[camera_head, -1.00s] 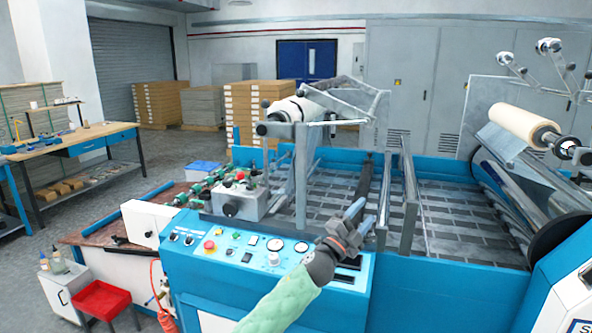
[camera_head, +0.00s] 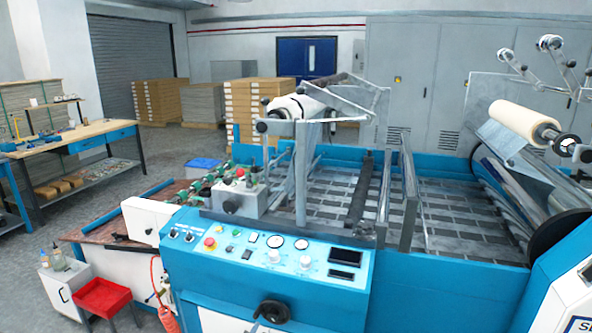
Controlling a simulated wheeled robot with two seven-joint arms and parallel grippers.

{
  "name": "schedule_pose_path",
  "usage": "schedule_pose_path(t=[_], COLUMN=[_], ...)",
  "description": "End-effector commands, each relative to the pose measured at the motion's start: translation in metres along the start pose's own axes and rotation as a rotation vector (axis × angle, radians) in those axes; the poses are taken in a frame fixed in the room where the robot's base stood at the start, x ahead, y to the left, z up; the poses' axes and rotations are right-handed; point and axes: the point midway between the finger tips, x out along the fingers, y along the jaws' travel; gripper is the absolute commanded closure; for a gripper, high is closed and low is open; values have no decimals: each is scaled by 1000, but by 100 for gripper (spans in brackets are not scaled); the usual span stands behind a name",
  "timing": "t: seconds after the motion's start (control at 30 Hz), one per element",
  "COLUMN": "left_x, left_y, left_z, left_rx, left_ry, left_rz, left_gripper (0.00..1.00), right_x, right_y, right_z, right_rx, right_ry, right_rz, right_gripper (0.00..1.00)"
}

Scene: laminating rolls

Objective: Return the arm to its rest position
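Neither of my grippers nor any part of my arms shows in the head view now. The blue and white laminating machine (camera_head: 215,275) fills the middle and right. Its control panel (camera_head: 262,252) is fully uncovered, with a red button, gauges and dark displays. A black handwheel (camera_head: 273,311) shows on its front below the panel. A cream film roll (camera_head: 523,121) sits on a shaft at the right. A white roll (camera_head: 297,107) sits on the upper frame at the middle.
A red bin (camera_head: 103,297) and a white cabinet (camera_head: 62,288) stand at the lower left. A wooden workbench (camera_head: 75,138) is at the far left. Pallet stacks (camera_head: 250,112) stand at the back. Grey floor between bench and machine is clear.

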Motion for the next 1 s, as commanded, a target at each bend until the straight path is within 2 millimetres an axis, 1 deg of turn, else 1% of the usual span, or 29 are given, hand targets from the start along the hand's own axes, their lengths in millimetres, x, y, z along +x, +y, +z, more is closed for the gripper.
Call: schedule_pose_path(t=[0.03,0.17,0.2,0.27,0.3,0.37,0.4,0.5,0.6,0.7,0.8,1.0], left_x=[-13,-48,-60,-79,-92,-113,-128,-160,-185,-204,-222,-251], left_y=[0,0,0,0,0,1,2,3,3,4,4,6], left_z=[23,75,90,113,127,148,161,187,204,216,227,241], left_rx=[-28,-98,-118,-147,-166,-193,-210,-245,-268,-286,-300,-321], left_ry=[-57,-205,-249,-318,-363,-430,-474,-569,-638,-691,-738,-810], left_rz=[11,41,50,65,74,89,99,121,138,150,162,180], left_gripper=[50,50,50,50,50,50,50,50,50,50,50,50], right_x=[0,-1,-1,-1,-1,-1,-1,-1,0,0,0,0], right_y=[0,0,0,0,0,0,0,0,0,0,0,0], right_z=[0,-1,-1,-1,-1,-1,-1,-1,0,0,0,0], right_rx=[0,0,0,0,0,0,0,0,0,0,0,0], right_ry=[1,2,2,2,2,2,2,2,1,0,0,-1], right_rz=[0,0,0,0,0,0,0,0,0,0,0,0], right_gripper=[53,53,53,53,53,53,53,53,53,53,53,53])
